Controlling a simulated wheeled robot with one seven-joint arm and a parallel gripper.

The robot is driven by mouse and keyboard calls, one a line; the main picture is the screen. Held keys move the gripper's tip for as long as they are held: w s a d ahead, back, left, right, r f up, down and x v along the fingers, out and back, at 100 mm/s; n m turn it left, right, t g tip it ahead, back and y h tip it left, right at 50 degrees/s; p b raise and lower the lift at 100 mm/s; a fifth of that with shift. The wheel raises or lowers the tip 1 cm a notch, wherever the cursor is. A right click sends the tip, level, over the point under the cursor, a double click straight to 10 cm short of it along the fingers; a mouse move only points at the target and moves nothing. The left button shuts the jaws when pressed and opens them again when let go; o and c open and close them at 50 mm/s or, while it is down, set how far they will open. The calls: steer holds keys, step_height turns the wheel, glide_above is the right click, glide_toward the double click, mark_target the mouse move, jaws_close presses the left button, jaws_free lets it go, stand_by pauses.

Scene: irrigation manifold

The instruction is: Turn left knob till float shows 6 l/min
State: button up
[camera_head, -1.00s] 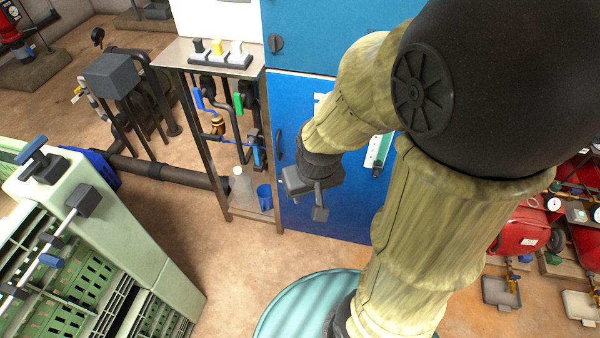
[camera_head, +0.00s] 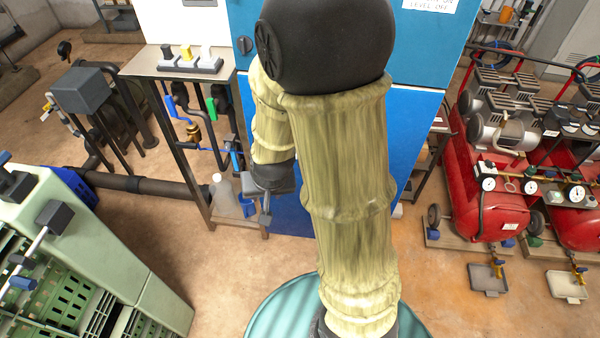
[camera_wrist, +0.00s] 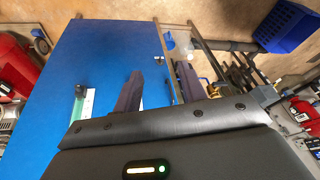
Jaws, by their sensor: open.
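My gripper (camera_head: 266,208) hangs in front of the blue cabinet (camera_head: 405,135), near its lower left edge. Its two fingers show apart and empty in the wrist view (camera_wrist: 158,88). The wrist view shows a pale flow meter strip with green on it (camera_wrist: 86,104) on the cabinet's face, left of the fingers and apart from them. A small dark knob-like part (camera_wrist: 80,90) shows at the strip. I cannot make out the float, its reading, or a clear pair of knobs. My arm hides the flow meter in the head view.
A metal stand (camera_head: 150,64) with pipes and valves is left of the cabinet. Red compressors (camera_head: 490,200) stand to the right. A green crate rack (camera_head: 75,240) is at front left, and a teal round top (camera_head: 275,315) is below my arm. Brown floor between them is open.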

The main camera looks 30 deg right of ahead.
steer(key=w+d+f+m+t+h+b, duration=0.1)
steer(key=w+f+m+h, duration=0.15)
steer(key=f, duration=0.45)
steer(key=w+d+f+m+t+h+b, duration=0.1)
steer(key=w+d+f+m+b, duration=0.1)
steer(key=w+f, duration=0.35)
steer(key=s+d+f+n+t+h+b, duration=0.1)
steer(key=s+d+f+t+h+b, duration=0.2)
steer(key=d+f+t+h, duration=0.2)
step_height(320, 180, down, 4)
steer(key=t+h, duration=0.1)
steer(key=t, duration=0.3)
steer(key=shift+s+d+b, duration=0.15)
steer(key=shift+s+b, duration=0.05)
steer(key=shift+b, duration=0.1)
steer(key=shift+h, duration=0.25)
steer(key=p+x, duration=0.2)
steer(key=x, duration=1.5)
steer(key=shift+d, duration=0.2)
